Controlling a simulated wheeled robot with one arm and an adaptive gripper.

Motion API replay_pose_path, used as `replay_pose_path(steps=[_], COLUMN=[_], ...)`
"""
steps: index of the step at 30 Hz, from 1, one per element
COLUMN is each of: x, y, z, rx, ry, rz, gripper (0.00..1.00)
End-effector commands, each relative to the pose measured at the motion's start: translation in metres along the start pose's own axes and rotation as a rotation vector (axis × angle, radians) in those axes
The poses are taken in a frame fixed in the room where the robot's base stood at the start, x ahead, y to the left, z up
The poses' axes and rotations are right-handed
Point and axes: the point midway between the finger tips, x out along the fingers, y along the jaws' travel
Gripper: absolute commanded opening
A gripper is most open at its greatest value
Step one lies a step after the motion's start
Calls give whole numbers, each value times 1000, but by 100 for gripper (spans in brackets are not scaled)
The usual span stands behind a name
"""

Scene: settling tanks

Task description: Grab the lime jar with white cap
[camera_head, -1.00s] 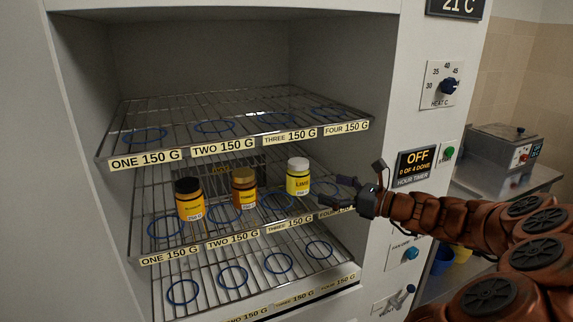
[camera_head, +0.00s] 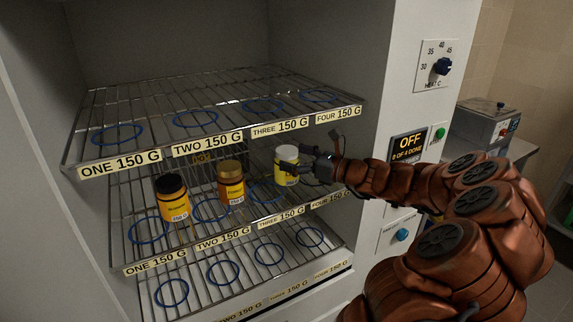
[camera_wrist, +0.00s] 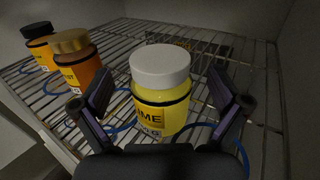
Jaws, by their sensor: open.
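The lime jar (camera_head: 285,172) is yellow with a white cap and stands upright on the middle wire shelf. In the wrist view the lime jar (camera_wrist: 161,105) stands between the two open fingers of my gripper (camera_wrist: 163,108), with gaps on both sides. In the head view my gripper (camera_head: 308,163) is at the jar's right side, and a finger hides part of the jar. Part of its label, ending in "ME", shows in the wrist view.
A black-capped jar (camera_head: 173,198) and a gold-capped jar (camera_head: 231,182) stand to the left on the same shelf. The top shelf (camera_head: 215,110) is close above, with blue rings and label strips. The cabinet's right wall and control panel (camera_head: 408,146) flank my arm.

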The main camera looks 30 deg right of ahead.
Motion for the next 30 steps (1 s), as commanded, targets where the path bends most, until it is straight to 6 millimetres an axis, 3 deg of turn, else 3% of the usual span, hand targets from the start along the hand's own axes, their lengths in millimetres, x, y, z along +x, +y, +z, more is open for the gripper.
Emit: replay_pose_path(steps=[6,15,30], x=[20,22,22], y=[0,-1,-1], z=[0,0,0], rx=[0,1,1], ry=[0,0,0], rz=[0,-2,-2], gripper=[98,98,46])
